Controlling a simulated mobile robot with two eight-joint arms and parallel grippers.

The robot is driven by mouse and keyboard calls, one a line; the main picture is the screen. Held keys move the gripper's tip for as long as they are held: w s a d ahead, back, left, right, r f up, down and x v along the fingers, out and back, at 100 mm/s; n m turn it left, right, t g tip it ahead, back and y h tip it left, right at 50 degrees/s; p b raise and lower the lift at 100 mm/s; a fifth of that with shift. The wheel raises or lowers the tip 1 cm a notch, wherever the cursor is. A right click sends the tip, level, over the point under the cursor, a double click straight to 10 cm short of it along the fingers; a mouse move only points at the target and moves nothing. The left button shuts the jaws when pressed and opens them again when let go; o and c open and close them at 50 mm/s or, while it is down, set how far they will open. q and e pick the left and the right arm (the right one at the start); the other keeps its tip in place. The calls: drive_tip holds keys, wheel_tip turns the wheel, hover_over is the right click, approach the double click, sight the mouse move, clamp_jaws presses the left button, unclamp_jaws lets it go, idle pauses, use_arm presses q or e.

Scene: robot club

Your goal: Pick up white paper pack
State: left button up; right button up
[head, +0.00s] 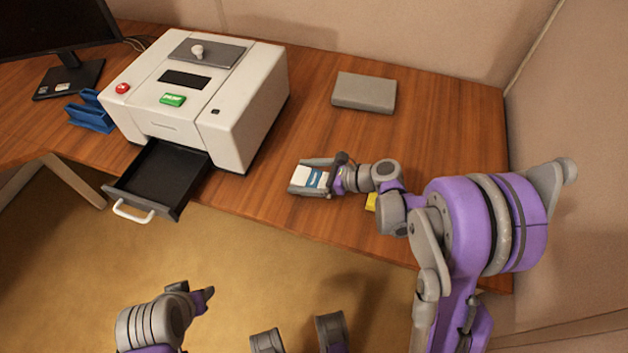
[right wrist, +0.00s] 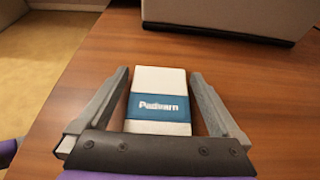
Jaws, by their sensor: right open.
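The white paper pack (head: 311,178) with a blue band lies on the wooden desk, to the right of the white machine. In the right wrist view the pack (right wrist: 158,85) lies between the two fingers, its blue label facing up. My right gripper (head: 308,178) is open around the pack, one finger on each side. In the right wrist view a gap shows between the right gripper (right wrist: 158,92) fingers and the pack on both sides. My left gripper (head: 205,297) is low at the left, away from the desk; its jaw state is unclear.
The white machine (head: 245,90) has its black drawer (head: 160,178) pulled out past the desk's front edge. A grey box (head: 364,92) lies behind the pack. A small yellow object (head: 371,201) is partly hidden by my right arm. A blue holder (head: 90,112) and a monitor (head: 55,30) stand at left.

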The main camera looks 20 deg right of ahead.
drive_tip(key=c, duration=1.4)
drive_tip(key=shift+r, duration=0.1)
